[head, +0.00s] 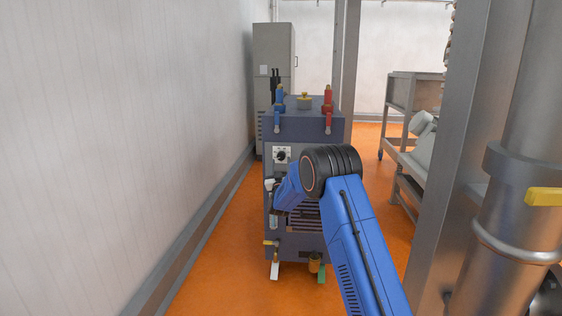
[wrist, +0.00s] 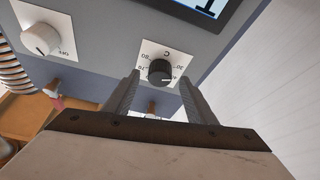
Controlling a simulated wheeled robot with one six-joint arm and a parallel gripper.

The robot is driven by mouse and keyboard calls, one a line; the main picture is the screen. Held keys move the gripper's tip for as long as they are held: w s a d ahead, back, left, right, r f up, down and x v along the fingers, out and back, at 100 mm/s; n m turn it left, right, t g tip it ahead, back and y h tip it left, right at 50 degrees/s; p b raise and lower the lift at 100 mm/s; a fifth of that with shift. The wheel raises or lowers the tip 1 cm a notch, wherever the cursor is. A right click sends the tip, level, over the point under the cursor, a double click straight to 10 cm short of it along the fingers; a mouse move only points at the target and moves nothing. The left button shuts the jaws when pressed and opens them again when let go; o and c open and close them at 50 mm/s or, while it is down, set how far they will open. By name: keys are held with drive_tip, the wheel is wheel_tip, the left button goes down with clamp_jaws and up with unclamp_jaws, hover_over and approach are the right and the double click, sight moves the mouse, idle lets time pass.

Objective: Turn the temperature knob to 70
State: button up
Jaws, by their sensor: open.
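The temperature knob (wrist: 160,71) is a black ribbed dial on a white plate marked C with numbers around it, seen upside down in the wrist view. A white pointer line shows on the knob; I cannot tell the exact number it points to. In the head view the knob (head: 282,155) sits high on the front of the dark blue-grey machine (head: 310,128). My gripper (wrist: 157,92) is open, its two grey fingers to either side of and just short of the knob.
A white knob (wrist: 41,39) on its own plate sits left of the black one in the wrist view, near a ribbed hose (wrist: 13,75). A dark-framed display (wrist: 195,10) is above. The white wall (head: 110,150) stands left; a steel post (head: 455,170) and cart (head: 405,105) stand right.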

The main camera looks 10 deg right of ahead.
sight(281, 156)
drive_tip(key=shift+x, duration=1.5)
drive_tip(key=c, duration=1)
drive_tip(key=shift+c, duration=0.2)
